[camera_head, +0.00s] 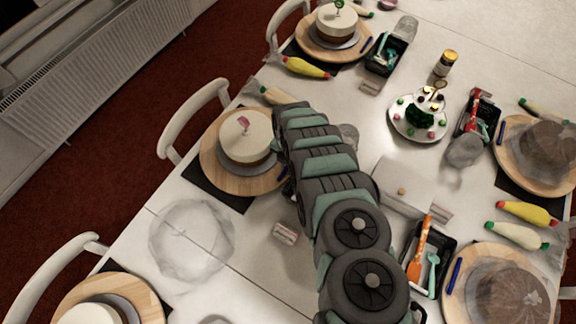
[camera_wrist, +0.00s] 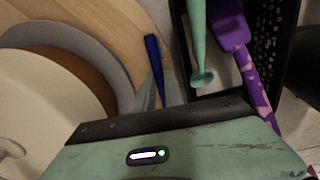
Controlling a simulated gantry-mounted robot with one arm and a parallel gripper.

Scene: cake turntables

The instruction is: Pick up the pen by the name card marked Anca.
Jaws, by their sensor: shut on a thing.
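A blue pen (camera_wrist: 153,50) lies by the edge of a round wooden board in the wrist view. My gripper (camera_wrist: 158,88) is shut on the pen, with a grey fingertip on each side of its lower part. In the head view, a small blue piece of the pen (camera_head: 283,173) shows between the board and my arm, and my gripper is hidden there. A name card (camera_head: 286,233) stands below that place setting. Other name cards are at the upper setting (camera_head: 371,87) and right of my arm (camera_head: 438,212). Their writing is too small to read.
A wooden turntable (camera_head: 212,165) with a white cake (camera_head: 245,140) is left of my gripper. A black tray (camera_wrist: 280,70) with a teal tool (camera_wrist: 197,45) and a purple tool (camera_wrist: 240,50) is close on the right. A clear bowl (camera_head: 191,245) stands nearby.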

